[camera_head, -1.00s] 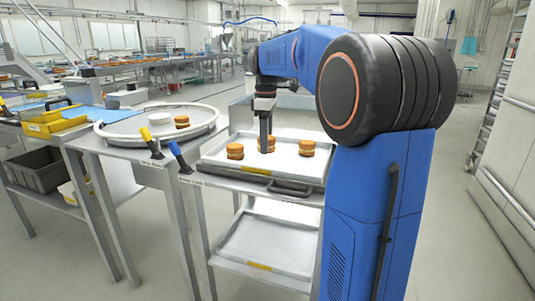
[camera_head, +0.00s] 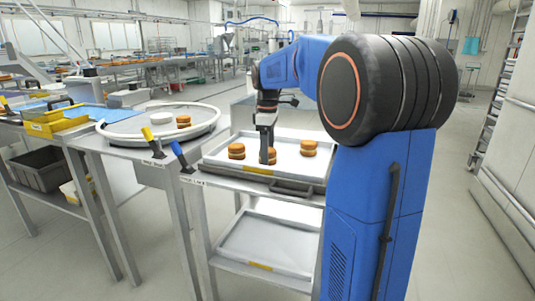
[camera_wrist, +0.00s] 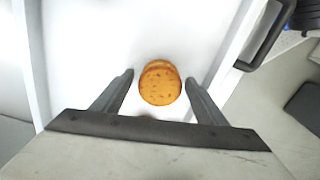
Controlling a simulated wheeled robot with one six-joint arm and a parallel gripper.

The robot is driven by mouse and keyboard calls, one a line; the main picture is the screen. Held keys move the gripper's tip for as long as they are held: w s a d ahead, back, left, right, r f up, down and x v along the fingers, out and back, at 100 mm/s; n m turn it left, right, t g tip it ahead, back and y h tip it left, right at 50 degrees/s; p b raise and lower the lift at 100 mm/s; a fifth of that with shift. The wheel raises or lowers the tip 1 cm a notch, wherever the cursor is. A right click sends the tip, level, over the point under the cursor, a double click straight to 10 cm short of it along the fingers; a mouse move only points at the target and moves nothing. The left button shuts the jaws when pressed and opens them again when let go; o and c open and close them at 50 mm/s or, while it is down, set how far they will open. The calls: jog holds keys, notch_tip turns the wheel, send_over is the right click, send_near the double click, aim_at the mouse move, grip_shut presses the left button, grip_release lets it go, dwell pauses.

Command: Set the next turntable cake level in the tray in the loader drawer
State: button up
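Three golden-brown filled rounds are in the shallow white tray (camera_head: 222,163) in the loader drawer: a left one (camera_head: 236,151), a middle one (camera_head: 271,157) and a right one (camera_head: 308,149). My gripper (camera_head: 265,154) points down at the middle cake and partly hides it. In the wrist view the middle cake (camera_wrist: 160,84) sits between the fingers of my gripper (camera_wrist: 160,80), with a white gap on each side. The gripper is open. The cake looks level over the white tray floor (camera_wrist: 85,60). Another cake (camera_head: 183,121) is on the turntable (camera_head: 135,127).
A white round piece (camera_head: 161,119) is also on the turntable. A drawer handle (camera_head: 290,187) is at the front. A lower shelf tray (camera_head: 265,243) lies beneath. The floor at right is clear.

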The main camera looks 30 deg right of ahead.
notch_tip(320, 180, up, 12)
jog(key=shift+r, duration=0.2)
dwell(0.5)
jog(key=s+a+f+m+t, duration=0.1)
jog(key=s+a+f+m, duration=0.1)
jog(key=s+a+f, duration=0.45)
jog(key=s+a+f+m+t, duration=0.1)
jog(key=s+a+f+m, duration=0.2)
jog(key=s, duration=0.7)
jog(key=s+a+f+m+t, duration=0.1)
jog(key=s+a+f+m, duration=0.1)
jog(key=s+f, duration=0.5)
jog(key=s+a+f+m+t, duration=0.1)
jog(key=s+a+f+m, duration=0.1)
jog(key=s+a+f, duration=0.2)
notch_tip(320, 180, down, 4)
jog(key=s, duration=0.2)
jog(key=shift+s+t, duration=0.4)
